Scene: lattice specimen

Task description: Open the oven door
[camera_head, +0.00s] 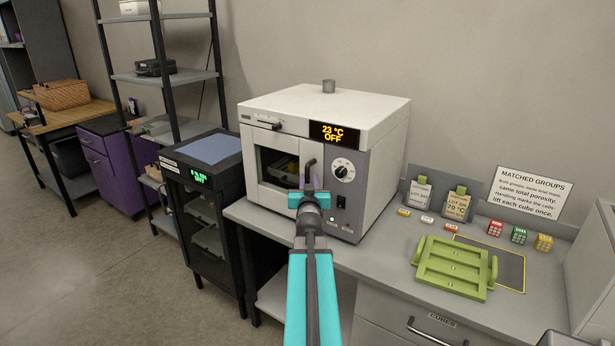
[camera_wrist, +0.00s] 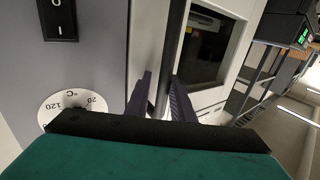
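The oven (camera_head: 325,104) is a white box with a grey control panel on the bench. Its white-framed door (camera_head: 279,190) has a dark window and appears closed. The dark upright door handle (camera_head: 309,168) stands at the door's right side, by the panel. My gripper (camera_head: 308,193) is at the handle's lower part. In the wrist view, the handle (camera_wrist: 174,50) runs between the two dark fingers of my gripper (camera_wrist: 164,95). The fingers are close to the bar on both sides; whether they press on it I cannot tell. The door window (camera_wrist: 200,50) shows beyond them.
The oven's dial (camera_head: 344,171) and power switch (camera_head: 341,202) sit right of the handle. A green tray (camera_head: 453,268), small coloured blocks and label cards lie on the bench (camera_head: 385,245) to the right. A dark cabinet (camera_head: 205,205) stands left, with open floor before it.

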